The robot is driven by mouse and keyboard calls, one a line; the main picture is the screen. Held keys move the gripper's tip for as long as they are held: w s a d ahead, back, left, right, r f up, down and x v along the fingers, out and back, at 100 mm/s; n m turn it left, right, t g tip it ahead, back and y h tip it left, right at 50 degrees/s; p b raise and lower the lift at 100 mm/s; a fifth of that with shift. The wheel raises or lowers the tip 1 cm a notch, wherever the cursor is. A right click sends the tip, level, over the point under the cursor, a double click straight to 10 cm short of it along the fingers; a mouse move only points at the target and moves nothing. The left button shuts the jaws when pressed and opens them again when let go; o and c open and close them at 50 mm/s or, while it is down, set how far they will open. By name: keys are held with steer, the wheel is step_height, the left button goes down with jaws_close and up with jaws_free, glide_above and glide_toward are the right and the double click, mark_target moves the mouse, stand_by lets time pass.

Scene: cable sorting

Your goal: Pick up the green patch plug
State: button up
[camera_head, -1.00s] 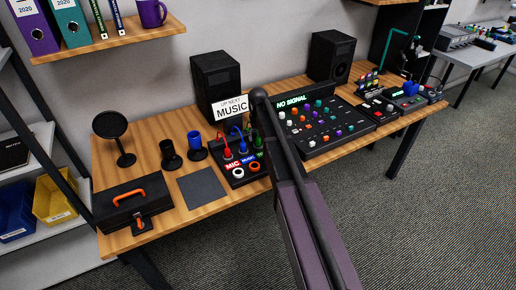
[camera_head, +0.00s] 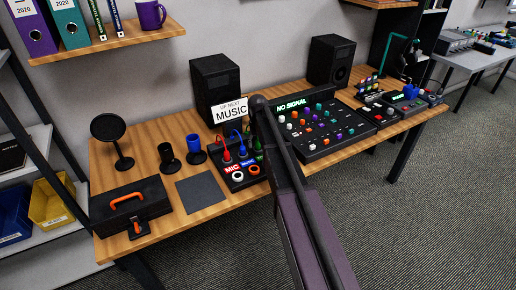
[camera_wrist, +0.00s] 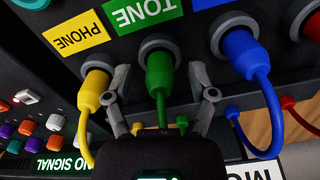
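The green patch plug (camera_wrist: 162,78) is seated in a socket under the green TONE label (camera_wrist: 143,12) in the wrist view, which shows the panel upside down. Its green cable hangs toward my gripper. My gripper (camera_wrist: 161,97) is open, with one finger on each side of the green plug. Gaps show between the fingers and the plug. The left finger is close beside the yellow plug (camera_wrist: 93,88). In the head view the green plug (camera_head: 258,144) shows only in part beside my arm, and my fingertips are hidden.
A blue plug (camera_wrist: 240,55) with a looping cable sits close right of my right finger. A red plug (camera_wrist: 310,28) is farther right. A sign reading MUSIC (camera_head: 230,112) stands behind the patch box. The mixer (camera_head: 325,133) lies to the right, a grey mat (camera_head: 202,192) to the left.

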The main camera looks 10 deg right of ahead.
jaws_close()
step_height(320, 180, up, 3)
steer(key=p, duration=0.3)
steer(key=shift+r, duration=0.15)
steer(key=s+r+p, duration=0.1)
steer(key=s+p, duration=0.1)
steer(key=s, duration=1.4)
steer(key=shift+d+r, duration=0.2)
steer(key=shift+r, duration=0.15)
steer(key=shift+d, duration=0.1)
